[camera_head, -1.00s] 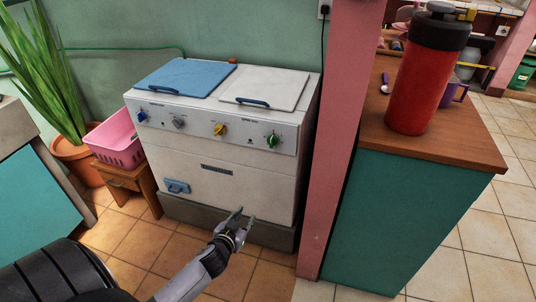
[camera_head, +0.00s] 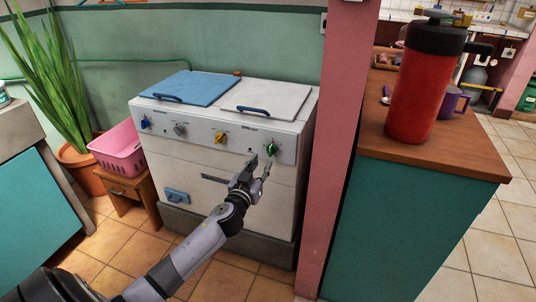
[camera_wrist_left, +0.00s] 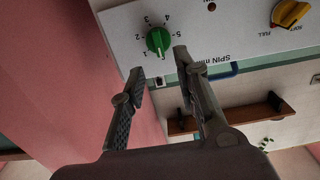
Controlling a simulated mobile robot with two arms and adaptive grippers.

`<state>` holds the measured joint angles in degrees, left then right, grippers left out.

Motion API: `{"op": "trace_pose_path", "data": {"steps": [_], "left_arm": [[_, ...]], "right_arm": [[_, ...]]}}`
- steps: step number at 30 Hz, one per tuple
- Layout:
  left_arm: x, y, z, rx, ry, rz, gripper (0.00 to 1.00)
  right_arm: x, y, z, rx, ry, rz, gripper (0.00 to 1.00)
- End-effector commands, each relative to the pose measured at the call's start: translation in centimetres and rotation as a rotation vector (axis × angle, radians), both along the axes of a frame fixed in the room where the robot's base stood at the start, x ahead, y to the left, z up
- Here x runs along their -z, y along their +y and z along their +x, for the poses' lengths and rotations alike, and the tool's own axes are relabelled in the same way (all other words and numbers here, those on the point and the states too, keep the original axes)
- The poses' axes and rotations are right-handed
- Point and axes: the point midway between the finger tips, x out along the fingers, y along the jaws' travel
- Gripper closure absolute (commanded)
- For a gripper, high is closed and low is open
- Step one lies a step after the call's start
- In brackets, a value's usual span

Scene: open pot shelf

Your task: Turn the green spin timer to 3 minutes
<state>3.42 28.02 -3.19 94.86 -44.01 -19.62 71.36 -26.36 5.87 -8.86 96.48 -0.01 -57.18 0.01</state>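The green spin timer knob (camera_head: 271,148) is at the right end of the white washing machine's front panel (camera_head: 208,128). In the left wrist view the green knob (camera_wrist_left: 158,40) has a lighter ridge across it and printed numbers around it; I cannot surely tell which number it points to. My left gripper (camera_head: 261,161) is open and empty, just in front of and slightly below the knob in the head view. In the left wrist view its fingertips (camera_wrist_left: 158,62) are spread to either side of the knob, apart from it. My right gripper is not in view.
A yellow knob (camera_head: 220,138), a grey knob and a blue knob sit further left on the panel. A pink pillar (camera_head: 340,130) stands close to the machine's right side. A counter (camera_head: 430,150) with a red flask (camera_head: 415,95) is beyond it. The floor in front is clear.

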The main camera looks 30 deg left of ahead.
Motion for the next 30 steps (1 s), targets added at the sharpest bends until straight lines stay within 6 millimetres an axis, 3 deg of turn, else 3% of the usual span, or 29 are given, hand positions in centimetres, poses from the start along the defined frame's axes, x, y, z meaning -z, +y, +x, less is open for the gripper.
{"op": "trace_pose_path", "data": {"steps": [6,12,25,30], "left_arm": [[0.0,1.0,4.0,-0.001,-0.001,0.002,0.71],[0.0,1.5,6.1,0.000,-0.001,0.001,0.71],[0.0,1.6,6.8,0.001,0.001,0.001,0.72],[0.0,1.6,6.8,0.000,0.000,0.001,0.83]], "right_arm": [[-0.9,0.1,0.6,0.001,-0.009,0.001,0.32],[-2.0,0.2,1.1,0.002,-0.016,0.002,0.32],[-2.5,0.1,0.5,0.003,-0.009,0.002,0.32],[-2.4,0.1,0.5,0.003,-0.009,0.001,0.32]]}}
